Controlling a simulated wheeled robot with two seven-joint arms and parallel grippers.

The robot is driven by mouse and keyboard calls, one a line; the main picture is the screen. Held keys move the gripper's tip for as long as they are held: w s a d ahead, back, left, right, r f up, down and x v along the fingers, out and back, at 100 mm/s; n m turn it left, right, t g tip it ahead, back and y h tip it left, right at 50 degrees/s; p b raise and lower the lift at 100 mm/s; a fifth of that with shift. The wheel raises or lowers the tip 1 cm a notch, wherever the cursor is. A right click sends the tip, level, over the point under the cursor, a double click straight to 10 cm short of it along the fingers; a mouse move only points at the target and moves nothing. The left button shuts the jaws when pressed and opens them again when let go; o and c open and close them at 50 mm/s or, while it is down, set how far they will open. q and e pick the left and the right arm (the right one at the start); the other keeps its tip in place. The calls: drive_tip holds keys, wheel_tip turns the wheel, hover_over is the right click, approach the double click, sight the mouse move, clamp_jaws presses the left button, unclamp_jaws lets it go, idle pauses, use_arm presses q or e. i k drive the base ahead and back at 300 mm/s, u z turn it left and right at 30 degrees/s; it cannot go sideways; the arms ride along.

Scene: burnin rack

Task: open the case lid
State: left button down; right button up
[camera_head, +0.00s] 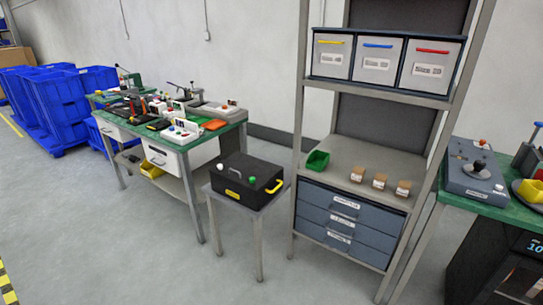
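The case (247,181) is a black box on a small grey stand, near the middle of the head view. Its lid appears shut. A yellow handle (273,187) sticks out at its right side, and a yellow label is on its front left. A green knob and a white knob show on it. Neither of my grippers is in view.
A metal rack (299,120) with bins and blue drawers (345,222) stands right of the case. A green-topped workbench (222,128) with tools is behind left. Another green bench (495,207) is at far right. The floor in front is clear.

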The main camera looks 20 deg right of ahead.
sight(238, 168)
drive_tip(key=z, duration=0.65)
drive_tip(key=i, duration=1.6)
drive_tip(key=z, duration=0.6)
